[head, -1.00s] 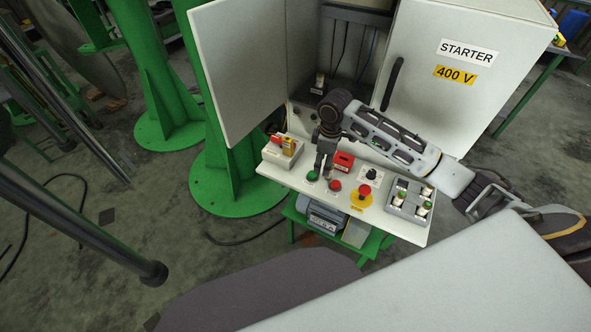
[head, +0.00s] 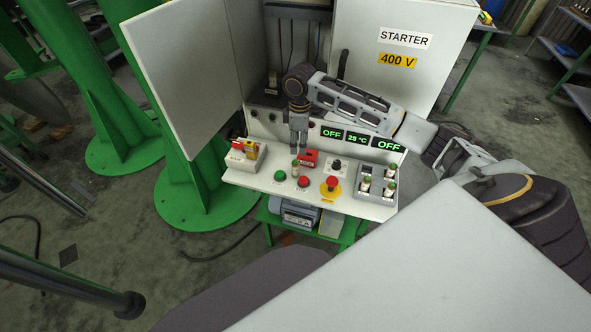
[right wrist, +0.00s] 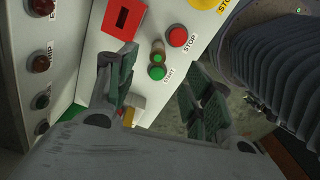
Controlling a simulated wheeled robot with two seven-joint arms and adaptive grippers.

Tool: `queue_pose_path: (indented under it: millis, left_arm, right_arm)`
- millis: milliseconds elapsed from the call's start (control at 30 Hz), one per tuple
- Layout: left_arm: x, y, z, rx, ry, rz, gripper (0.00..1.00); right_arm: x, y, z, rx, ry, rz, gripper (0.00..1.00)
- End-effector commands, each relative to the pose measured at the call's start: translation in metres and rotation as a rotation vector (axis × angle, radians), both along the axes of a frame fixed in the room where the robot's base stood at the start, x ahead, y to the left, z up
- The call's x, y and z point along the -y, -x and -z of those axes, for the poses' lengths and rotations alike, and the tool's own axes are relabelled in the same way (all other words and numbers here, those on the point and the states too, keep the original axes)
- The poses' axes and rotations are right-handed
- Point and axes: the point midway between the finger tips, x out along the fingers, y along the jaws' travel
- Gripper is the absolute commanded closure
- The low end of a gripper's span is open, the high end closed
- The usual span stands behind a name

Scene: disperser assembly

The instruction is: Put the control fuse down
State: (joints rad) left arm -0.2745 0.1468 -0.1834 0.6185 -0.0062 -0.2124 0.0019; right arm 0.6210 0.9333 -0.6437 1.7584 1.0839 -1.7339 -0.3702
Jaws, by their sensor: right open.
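The control fuse (head: 295,168) is a small tan cylinder with a green end. It stands on the sloped white control panel (head: 262,183), close to the green start button (head: 280,176) and the red stop button (head: 304,181). My right gripper (head: 298,150) is over the panel just above the fuse, apart from it. In the right wrist view the fuse (right wrist: 158,50) shows beyond the gap between the open, empty fingers (right wrist: 162,92), beside the start button (right wrist: 157,73). My left gripper is not in view.
A grey holder (head: 376,197) with several fuses is at the panel's right. A yellow-ringed emergency stop (head: 331,184), black knob (head: 336,164) and red box (head: 308,158) are nearby. A block with red and yellow switches (head: 243,154) is at left. The cabinet door (head: 190,70) stands open.

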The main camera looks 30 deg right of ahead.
Motion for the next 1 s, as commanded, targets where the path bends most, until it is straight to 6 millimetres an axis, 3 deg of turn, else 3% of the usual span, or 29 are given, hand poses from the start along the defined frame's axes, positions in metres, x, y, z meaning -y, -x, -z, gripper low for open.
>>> queue_pose_path:
  millis: [600, 1000]
  left_arm:
    - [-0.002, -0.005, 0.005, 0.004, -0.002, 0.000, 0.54]
    - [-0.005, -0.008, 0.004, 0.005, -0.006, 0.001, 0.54]
  right_arm:
    - [-0.001, 0.000, 0.073, -0.001, -0.001, 0.000, 0.49]
    - [-0.001, -0.001, 0.082, 0.000, 0.000, 0.000, 0.49]
